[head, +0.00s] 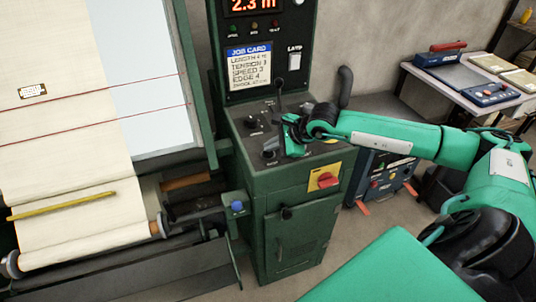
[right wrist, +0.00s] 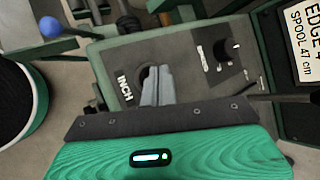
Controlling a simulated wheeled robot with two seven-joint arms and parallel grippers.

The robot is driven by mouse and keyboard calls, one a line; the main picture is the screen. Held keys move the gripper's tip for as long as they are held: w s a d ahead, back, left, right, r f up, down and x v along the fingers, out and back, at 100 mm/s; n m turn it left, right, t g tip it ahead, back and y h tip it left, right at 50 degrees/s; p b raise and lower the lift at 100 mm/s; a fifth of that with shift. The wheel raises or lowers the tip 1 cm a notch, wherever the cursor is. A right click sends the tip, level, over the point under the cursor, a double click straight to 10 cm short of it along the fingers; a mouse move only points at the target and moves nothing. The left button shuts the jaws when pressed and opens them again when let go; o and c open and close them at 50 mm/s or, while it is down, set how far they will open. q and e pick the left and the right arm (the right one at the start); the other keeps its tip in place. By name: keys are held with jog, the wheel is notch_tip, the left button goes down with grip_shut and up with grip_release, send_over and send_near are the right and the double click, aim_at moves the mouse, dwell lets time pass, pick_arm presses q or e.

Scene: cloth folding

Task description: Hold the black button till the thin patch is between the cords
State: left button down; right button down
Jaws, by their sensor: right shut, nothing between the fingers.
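The black button (right wrist: 144,74), on the panel beside the word INCH, shows in the right wrist view, partly hidden by my fingers. My right gripper (right wrist: 157,85) is shut and empty, its fingertips over the button; I cannot tell whether they touch it. In the head view the right gripper (head: 287,140) is low over the control panel. Two thin red cords, an upper one (head: 150,82) and a lower one (head: 150,113), cross the cream cloth (head: 60,45) and the pale surface beside it. I cannot make out a thin patch. My left gripper is out of view.
The green control cabinet (head: 290,235) has a red rotary switch (head: 326,181) on its front. A job card (head: 250,65) and a red display reading 2.3 m (head: 252,5) stand above the panel. A blue ball knob (head: 237,207) sits left of the cabinet. A yellow bar (head: 62,206) crosses the cloth.

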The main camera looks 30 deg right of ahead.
aim_at(272, 153)
jog(key=shift+f+b, duration=0.45)
jog(key=shift+b, duration=0.2)
dwell(0.8)
dwell(1.6)
jog(key=shift+r, duration=0.9)
jog(key=shift+r+p, duration=0.85)
jog(key=shift+r, duration=1.7)
